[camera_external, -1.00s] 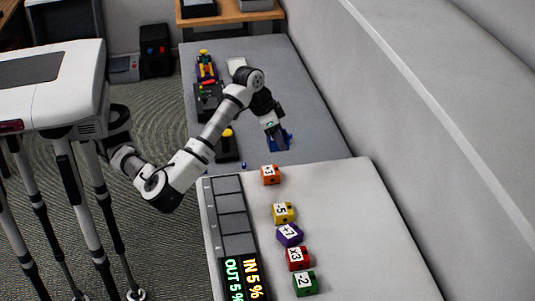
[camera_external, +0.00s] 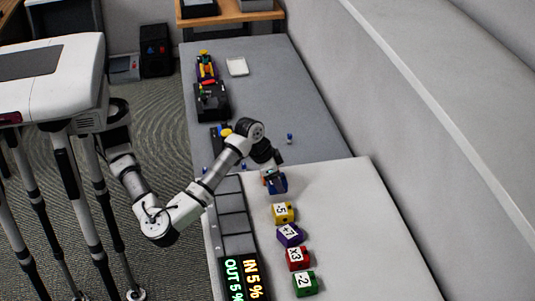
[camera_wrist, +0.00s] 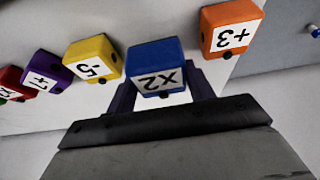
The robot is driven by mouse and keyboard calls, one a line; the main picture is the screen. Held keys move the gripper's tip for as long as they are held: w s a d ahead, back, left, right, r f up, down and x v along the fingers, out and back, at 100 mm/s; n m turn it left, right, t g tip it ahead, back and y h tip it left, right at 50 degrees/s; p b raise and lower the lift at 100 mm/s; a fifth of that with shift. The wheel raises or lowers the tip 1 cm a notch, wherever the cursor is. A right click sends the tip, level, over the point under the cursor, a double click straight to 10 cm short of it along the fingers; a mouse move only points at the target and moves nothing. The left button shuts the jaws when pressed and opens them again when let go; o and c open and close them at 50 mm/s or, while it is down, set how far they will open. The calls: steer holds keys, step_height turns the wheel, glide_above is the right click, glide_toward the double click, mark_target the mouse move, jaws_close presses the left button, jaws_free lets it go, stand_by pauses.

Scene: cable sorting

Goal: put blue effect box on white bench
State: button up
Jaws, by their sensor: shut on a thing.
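The blue effect box (camera_wrist: 155,55), labelled x2, is between the fingers of my gripper (camera_wrist: 162,92) in the wrist view. In the external view the blue box (camera_external: 278,186) shows under my gripper (camera_external: 272,172), over the far end of the white bench (camera_external: 350,220). My gripper is shut on it. I cannot tell whether the box touches the bench. The orange box (camera_wrist: 231,26), labelled +3, is just right of the blue box in the wrist view and mostly hidden behind my gripper in the external view.
A yellow box (camera_external: 283,212), a purple box (camera_external: 290,235), a red box (camera_external: 298,258) and a green box (camera_external: 305,284) stand in a row. A slotted rack (camera_external: 233,222) lies left of them. The bench's right side is clear. A grey table (camera_external: 300,90) adjoins behind.

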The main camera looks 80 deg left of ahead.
step_height(320, 180, down, 4)
steer(key=shift+r+p, duration=0.1)
steer(key=shift+p, duration=0.25)
steer(key=shift+f+b, duration=0.2)
steer(key=shift+b, duration=0.15)
steer(key=o, duration=1)
steer(key=shift+o, duration=0.2)
steer(key=shift+r, duration=0.15)
steer(key=shift+r+p, duration=0.2)
steer(key=shift+p, duration=0.3)
steer(key=shift+s+r+b, duration=0.2)
steer(key=shift+r+b, duration=0.1)
steer(key=shift+b, duration=0.15)
steer(key=b+v, duration=0.2)
steer(key=v, duration=0.9)
